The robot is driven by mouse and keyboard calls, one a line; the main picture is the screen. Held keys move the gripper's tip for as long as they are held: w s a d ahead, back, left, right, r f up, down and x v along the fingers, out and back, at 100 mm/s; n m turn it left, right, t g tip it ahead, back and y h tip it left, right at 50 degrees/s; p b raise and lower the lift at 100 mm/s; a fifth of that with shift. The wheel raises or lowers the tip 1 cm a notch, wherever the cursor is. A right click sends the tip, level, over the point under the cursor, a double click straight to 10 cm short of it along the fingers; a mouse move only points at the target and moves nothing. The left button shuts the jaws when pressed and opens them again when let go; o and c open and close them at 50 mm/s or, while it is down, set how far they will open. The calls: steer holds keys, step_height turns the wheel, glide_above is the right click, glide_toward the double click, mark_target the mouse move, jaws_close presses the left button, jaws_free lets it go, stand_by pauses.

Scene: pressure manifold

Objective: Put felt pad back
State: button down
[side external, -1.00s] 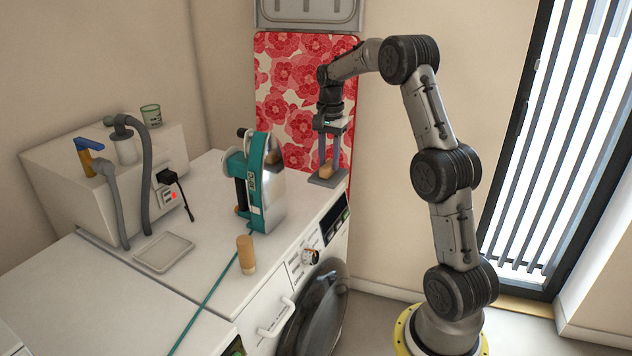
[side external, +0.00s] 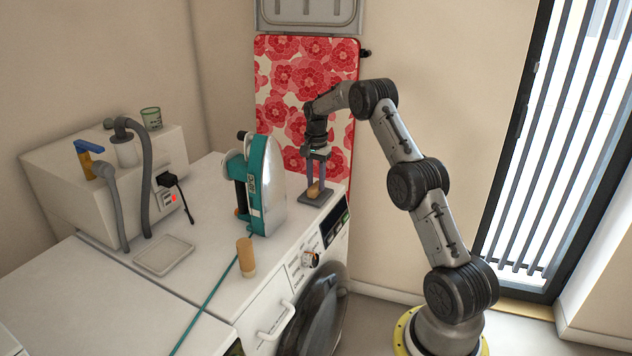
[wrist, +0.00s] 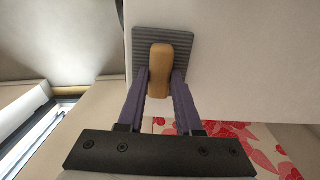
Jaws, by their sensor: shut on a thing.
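The felt pad (side external: 309,199) is a flat dark grey square with a tan wooden grip (side external: 314,190) on top. It is at the right rear of the white machine's top, near the edge; I cannot tell whether it touches the surface. The wrist view shows the pad's ribbed grey face (wrist: 143,40) and its rounded wooden grip (wrist: 162,66). My gripper (side external: 316,188) points down and is shut on the grip, with one finger on each side, as the wrist view also shows (wrist: 163,80).
A teal and silver iron (side external: 262,185) stands upright just left of the pad. A small wooden cylinder (side external: 246,257), a teal cord (side external: 208,300) and a shallow white tray (side external: 165,254) are farther forward and left. A floral ironing board (side external: 285,85) stands behind.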

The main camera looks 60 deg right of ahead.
steer(key=c, duration=0.6)
jaws_free()
steer(key=shift+f, duration=0.1)
